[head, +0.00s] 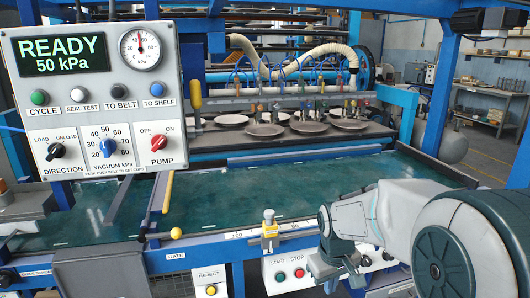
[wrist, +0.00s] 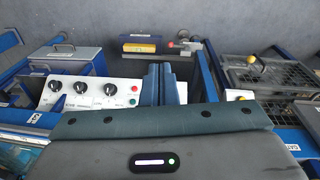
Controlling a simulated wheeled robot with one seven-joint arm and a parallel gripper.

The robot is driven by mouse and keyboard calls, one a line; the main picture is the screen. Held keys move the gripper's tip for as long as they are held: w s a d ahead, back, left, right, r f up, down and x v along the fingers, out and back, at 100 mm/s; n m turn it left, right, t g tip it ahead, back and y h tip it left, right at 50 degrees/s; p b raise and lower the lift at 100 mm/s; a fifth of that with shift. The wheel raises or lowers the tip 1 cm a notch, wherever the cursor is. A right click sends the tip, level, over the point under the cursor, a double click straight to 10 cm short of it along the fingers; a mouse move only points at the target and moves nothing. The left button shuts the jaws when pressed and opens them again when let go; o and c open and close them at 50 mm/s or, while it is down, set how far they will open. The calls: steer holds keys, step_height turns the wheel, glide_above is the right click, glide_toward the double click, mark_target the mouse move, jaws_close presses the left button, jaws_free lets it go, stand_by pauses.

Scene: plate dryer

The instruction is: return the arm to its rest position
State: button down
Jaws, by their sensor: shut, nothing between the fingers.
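My arm (head: 375,210) reaches in from the right in the head view and bends down by the front edge of the green belt. Its lower end is over the START/STOP panel (head: 287,273); the fingertips cannot be made out there. In the wrist view my gripper (wrist: 160,72) points away from the camera with its two dark fingers together and nothing between them. Beyond the fingers is a white panel (wrist: 92,95) with black knobs and a red and a green button, partly hidden by the gripper body.
The control board (head: 90,95) at upper left reads READY, 50 kPa. The green belt (head: 250,205) is bare in its middle. Several plates (head: 265,130) lie behind it under the suction cups.

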steer(key=s+r+m+t+p, duration=0.1)
steer(key=s+r+m+p, duration=0.3)
steer(key=s+r+p, duration=0.5)
steer(key=shift+s+a+r+t+y, duration=0.25)
steer(key=shift+s+r+t+y, duration=0.05)
steer(key=shift+s+r, duration=2.95)
steer(key=shift+s+f, duration=0.1)
